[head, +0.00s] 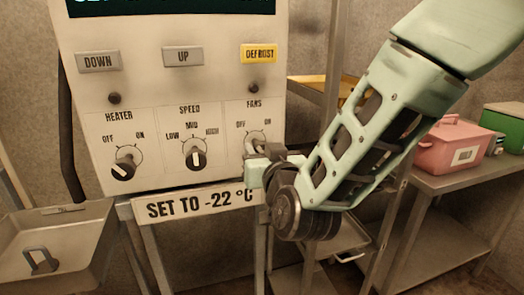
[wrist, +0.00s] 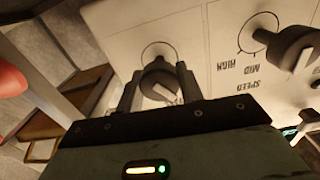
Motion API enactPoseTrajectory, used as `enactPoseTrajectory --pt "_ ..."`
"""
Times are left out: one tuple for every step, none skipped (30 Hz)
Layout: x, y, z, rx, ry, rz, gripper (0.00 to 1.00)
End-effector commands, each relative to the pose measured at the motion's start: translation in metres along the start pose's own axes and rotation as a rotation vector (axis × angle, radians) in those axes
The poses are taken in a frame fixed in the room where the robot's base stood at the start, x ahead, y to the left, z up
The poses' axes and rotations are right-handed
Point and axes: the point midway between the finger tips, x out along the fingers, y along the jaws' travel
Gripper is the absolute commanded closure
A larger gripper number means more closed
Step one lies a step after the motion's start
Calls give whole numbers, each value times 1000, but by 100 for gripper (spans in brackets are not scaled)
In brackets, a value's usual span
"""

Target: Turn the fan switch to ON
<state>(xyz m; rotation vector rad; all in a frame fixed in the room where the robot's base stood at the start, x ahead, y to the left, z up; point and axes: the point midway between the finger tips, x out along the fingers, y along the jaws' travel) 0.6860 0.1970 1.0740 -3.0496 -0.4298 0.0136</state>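The fan switch is a dark round knob (wrist: 158,80) with a pale pointer mark on the white control panel (head: 180,85). In the wrist view, which is upside down, the mark points to the lower right, which fits the OFF side. My gripper (wrist: 159,78) has its two dark fingers apart, one on each side of the knob. I cannot tell whether either finger touches it. In the head view my gripper (head: 262,160) covers most of the knob, below the FANS label with its OFF and ON marks.
The speed knob (head: 196,158) is just left of the fan switch, with the heater knob (head: 125,168) further left. A sign (head: 200,203) reading "SET TO -22 °C" hangs below. A pink box (head: 455,148) and a green box (head: 505,125) stand on the right table.

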Motion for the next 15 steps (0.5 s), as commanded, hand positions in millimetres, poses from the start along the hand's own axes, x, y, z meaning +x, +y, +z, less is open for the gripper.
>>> enactPoseTrajectory --pt "0 0 0 0 0 0 86" --pt "0 0 0 1 0 0 86" --pt "0 0 0 4 0 0 86" --pt "0 0 0 6 0 0 86" --pt "0 0 0 10 0 0 86" --pt "0 0 1 18 1 0 86" --pt "0 0 1 25 1 0 86" --pt "0 0 1 33 1 0 86" --pt "0 0 2 47 1 0 86" --pt "0 0 2 60 1 0 86" --pt "0 0 2 74 1 0 86" --pt "0 0 3 95 2 0 86" --pt "0 1 3 114 2 0 86" --pt "0 1 3 133 3 0 86" --pt "0 1 4 162 3 0 86"
